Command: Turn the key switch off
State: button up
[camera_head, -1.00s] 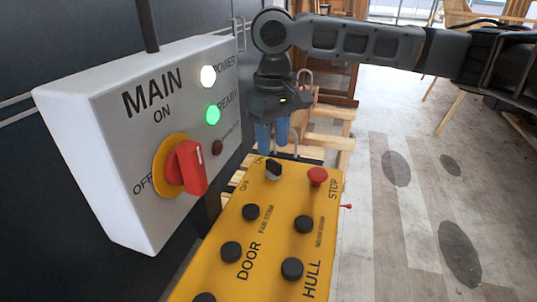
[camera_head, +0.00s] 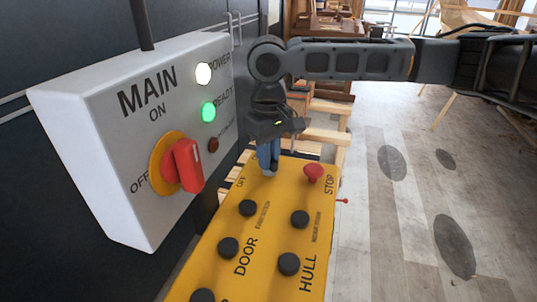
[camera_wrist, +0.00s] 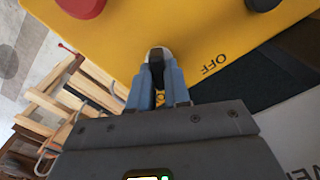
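The key switch (camera_wrist: 158,54) is on the top end of the yellow panel (camera_head: 270,235), by the OFF label. My gripper (camera_head: 269,168) points down at it, and its blue fingers hide most of the switch in the head view. In the wrist view, the fingertips of my gripper (camera_wrist: 158,72) stand on either side of the dark knob with little or no gap, so they look shut on it. The switch's pale end shows just beyond the tips. Its exact setting is hidden.
The red STOP button (camera_head: 313,173) is close to the right of my gripper. The MAIN box (camera_head: 150,140) with its red rotary switch (camera_head: 184,165) stands at the left; its white and green lamps are lit. Several black buttons, including one (camera_head: 247,208), lie nearer on the panel.

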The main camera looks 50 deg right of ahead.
grip_shut()
jog(key=shift+n, duration=0.4)
jog(key=n+p, duration=0.1)
jog(key=n, duration=0.2)
jog(key=shift+a+n+p, duration=0.15)
jog(key=shift+n+p, duration=0.15)
jog(key=shift+n, duration=0.1)
jog(key=n, duration=0.4)
jog(key=shift+n, duration=1.6)
jog(key=o, duration=0.5)
grip_release()
